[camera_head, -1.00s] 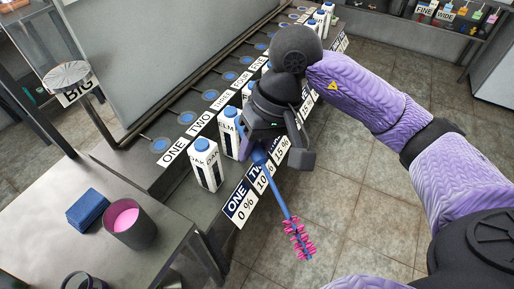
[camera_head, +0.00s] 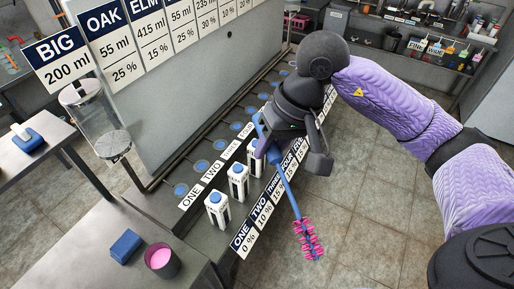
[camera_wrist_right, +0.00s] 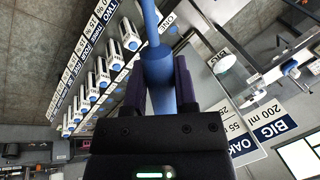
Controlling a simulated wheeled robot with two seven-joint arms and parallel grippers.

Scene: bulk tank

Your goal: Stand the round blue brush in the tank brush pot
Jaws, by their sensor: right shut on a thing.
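The round blue brush (camera_head: 309,238) has a long blue handle and pink bristles at its lower end. My right gripper (camera_head: 273,150) is shut on its handle and holds it tilted, bristles down, in front of the counter with the cartons. The right wrist view shows the blue handle (camera_wrist_right: 157,70) between the fingers of the gripper (camera_wrist_right: 160,92); the bristles are out of that view. My left gripper is not in view.
A blue block (camera_head: 126,246) lies beside the dark pot. White cartons (camera_head: 217,210) line the labelled counter, below the big tank (camera_head: 215,60). A glass cylinder (camera_head: 88,108) stands by the BIG sign. A shelf (camera_head: 430,60) with small items is at the back right. Floor is clear at right.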

